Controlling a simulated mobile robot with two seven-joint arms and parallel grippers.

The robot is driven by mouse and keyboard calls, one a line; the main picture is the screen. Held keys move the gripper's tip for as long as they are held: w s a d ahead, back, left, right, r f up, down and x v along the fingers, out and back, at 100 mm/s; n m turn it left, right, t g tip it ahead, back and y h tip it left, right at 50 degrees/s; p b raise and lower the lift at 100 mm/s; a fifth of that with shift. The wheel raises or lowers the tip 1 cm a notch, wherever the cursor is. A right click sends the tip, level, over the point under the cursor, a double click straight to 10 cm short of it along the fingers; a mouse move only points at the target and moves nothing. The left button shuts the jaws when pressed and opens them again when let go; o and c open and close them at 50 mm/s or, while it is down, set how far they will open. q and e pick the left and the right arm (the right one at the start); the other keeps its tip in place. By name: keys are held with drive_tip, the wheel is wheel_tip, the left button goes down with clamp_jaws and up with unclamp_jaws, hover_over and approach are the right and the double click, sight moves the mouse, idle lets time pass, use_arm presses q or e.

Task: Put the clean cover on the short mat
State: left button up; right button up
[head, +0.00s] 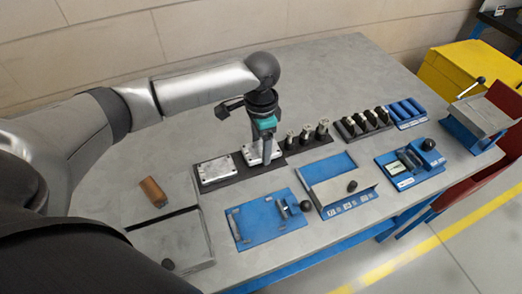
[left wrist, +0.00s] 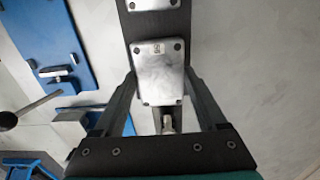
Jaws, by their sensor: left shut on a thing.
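My left gripper (head: 263,135) points down at the dark mat. It also shows in the left wrist view (left wrist: 160,75), with its fingers shut on the two sides of a grey metal cover (left wrist: 160,75). This cover (head: 253,158) has corner holes and a small dark mark near one edge. It is at the right end of the dark mat (head: 231,174); I cannot tell whether it rests on it or is just above. A second, similar cover (head: 214,170) lies flat on the mat's left part and shows at the top edge of the left wrist view (left wrist: 155,5). My right gripper is not in view.
Upright metal parts (head: 306,135) stand close to the right of the held cover. Black-handled parts (head: 365,123) and blue cylinders (head: 405,109) are further right. Blue fixtures (head: 268,221) (head: 340,187) line the front. A brown block (head: 153,192) lies at left. The table's back is clear.

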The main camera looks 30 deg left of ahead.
sight(261, 149)
use_arm(q)
drive_tip(key=shift+f, duration=0.95)
drive_tip(key=o, duration=1.4)
drive_tip(key=shift+f, duration=0.15)
drive_tip(key=shift+o, duration=0.2)
drive_tip(key=shift+r, duration=0.2)
wheel_tip(261, 149, up, 12)
drive_tip(key=p, duration=0.2)
drive_tip(key=shift+p, duration=0.4)
